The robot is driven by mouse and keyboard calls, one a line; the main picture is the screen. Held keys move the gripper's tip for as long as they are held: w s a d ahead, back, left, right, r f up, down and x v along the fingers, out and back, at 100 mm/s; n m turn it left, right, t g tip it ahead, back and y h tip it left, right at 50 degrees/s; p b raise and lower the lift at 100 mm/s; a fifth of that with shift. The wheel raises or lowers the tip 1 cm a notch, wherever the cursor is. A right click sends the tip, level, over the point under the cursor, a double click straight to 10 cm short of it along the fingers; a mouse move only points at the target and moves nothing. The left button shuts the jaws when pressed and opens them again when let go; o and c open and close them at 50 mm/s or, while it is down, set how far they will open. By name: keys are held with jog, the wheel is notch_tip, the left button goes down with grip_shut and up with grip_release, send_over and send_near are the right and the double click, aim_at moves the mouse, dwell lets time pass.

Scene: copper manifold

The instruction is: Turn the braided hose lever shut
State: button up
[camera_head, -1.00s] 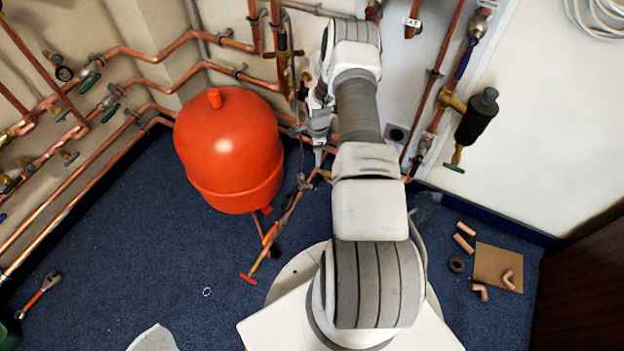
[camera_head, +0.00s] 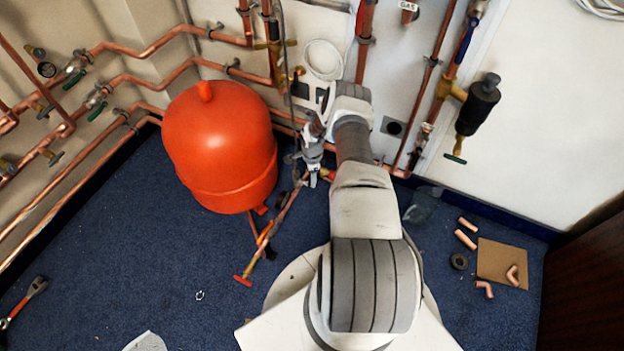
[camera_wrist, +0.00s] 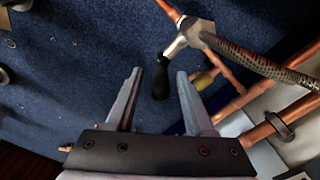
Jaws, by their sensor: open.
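The braided hose (camera_wrist: 262,66) runs across the upper right of the wrist view to a silver valve fitting (camera_wrist: 190,34). A lever with a black grip (camera_wrist: 160,80) hangs from that fitting. My gripper (camera_wrist: 160,73) is open, and the black grip appears between its two fingers, apart from both. I cannot tell whether the grip is within the fingers' depth or beyond them. In the head view my gripper (camera_head: 313,181) is low beside the red tank, near the pipes. The lever is too small or hidden to make out there.
The red tank (camera_head: 220,145) stands close left of my gripper. Copper pipes (camera_head: 180,70) run along the walls. A pipe with a red T-handle (camera_head: 243,280) reaches over the blue floor. Loose copper pieces and a brown board (camera_head: 497,262) lie at right.

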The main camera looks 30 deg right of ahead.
jog(key=shift+f, duration=0.25)
grip_shut()
dwell(1.4)
